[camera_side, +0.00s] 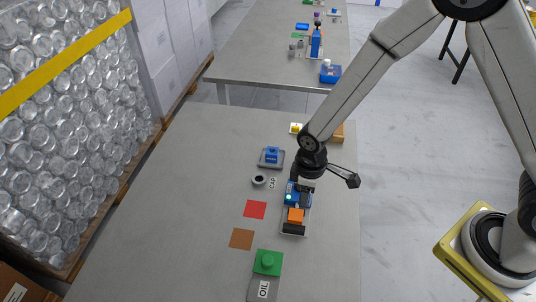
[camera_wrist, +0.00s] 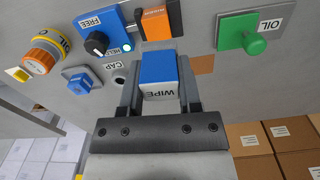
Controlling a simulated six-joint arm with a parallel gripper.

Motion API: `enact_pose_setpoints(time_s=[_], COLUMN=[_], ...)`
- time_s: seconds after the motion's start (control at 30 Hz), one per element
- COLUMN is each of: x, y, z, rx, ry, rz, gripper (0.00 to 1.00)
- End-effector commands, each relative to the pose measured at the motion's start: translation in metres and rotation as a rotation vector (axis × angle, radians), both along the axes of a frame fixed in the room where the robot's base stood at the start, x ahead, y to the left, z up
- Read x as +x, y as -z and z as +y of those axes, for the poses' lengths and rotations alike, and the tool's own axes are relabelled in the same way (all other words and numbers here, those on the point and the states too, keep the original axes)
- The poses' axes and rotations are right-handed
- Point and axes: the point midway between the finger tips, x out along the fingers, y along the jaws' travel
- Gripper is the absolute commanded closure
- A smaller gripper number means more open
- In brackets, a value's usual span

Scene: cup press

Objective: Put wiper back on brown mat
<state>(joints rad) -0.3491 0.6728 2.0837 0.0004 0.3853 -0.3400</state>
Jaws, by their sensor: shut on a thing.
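My gripper (camera_side: 302,180) is shut on the wiper, a blue block with a white face lettered "WIPE", seen between the fingers in the wrist view (camera_wrist: 158,72). In the side view the wiper is mostly hidden by my gripper, which is over the far end of the blue and orange press unit. The brown mat (camera_side: 241,239) is a flat, bare square on the grey table, nearer the camera and to the left of my gripper. Part of it shows right of the fingers in the wrist view (camera_wrist: 205,65).
A red mat (camera_side: 255,209) lies beside the brown one. The press unit (camera_side: 295,216) stands to their right, a green knobbed block (camera_side: 267,262) in front. A blue block on a grey plate (camera_side: 271,157) and a cap ring (camera_side: 259,180) are farther back. The table's left side is clear.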

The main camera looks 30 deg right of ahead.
Motion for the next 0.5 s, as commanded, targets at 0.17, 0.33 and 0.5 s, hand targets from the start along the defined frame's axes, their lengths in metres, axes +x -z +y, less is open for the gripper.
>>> enact_pose_setpoints(time_s=[0.17, 0.33, 0.5], x=[-0.011, -0.027, -0.045], y=[-0.001, -0.003, -0.005], z=[0.021, 0.046, 0.069], rx=[0.001, 0.002, 0.003], ry=[0.052, 0.131, 0.212], rz=[-0.001, -0.001, -0.001], gripper=[1.00, 1.00, 1.00])
